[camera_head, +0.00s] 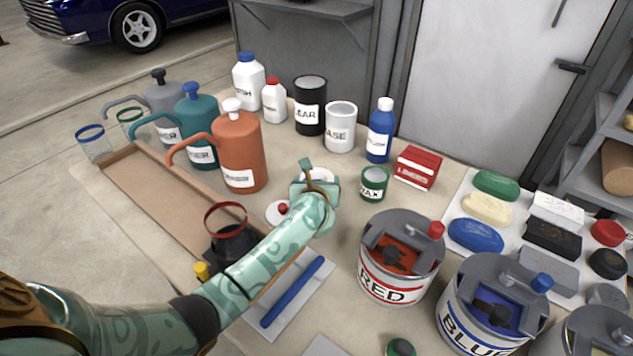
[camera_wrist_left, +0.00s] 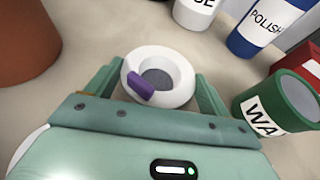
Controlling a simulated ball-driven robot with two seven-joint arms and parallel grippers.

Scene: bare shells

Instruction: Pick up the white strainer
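The white strainer (camera_wrist_left: 182,79) is a white ring around a grey mesh, with a purple tab on its rim. In the head view the strainer (camera_head: 318,173) is mostly hidden behind my left gripper (camera_head: 316,188). In the left wrist view the fingers of my left gripper (camera_wrist_left: 160,85) stand apart, one on each side of the strainer, close to its rim. I see no clear grip on it. My right gripper is in neither view.
A green wax can (camera_head: 374,184) stands just right of the gripper. An orange jug (camera_head: 240,150) stands to the left. A white disc with a red knob (camera_head: 275,214) lies near my forearm. Red (camera_head: 398,262) and blue (camera_head: 490,300) paint cans stand in front right.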

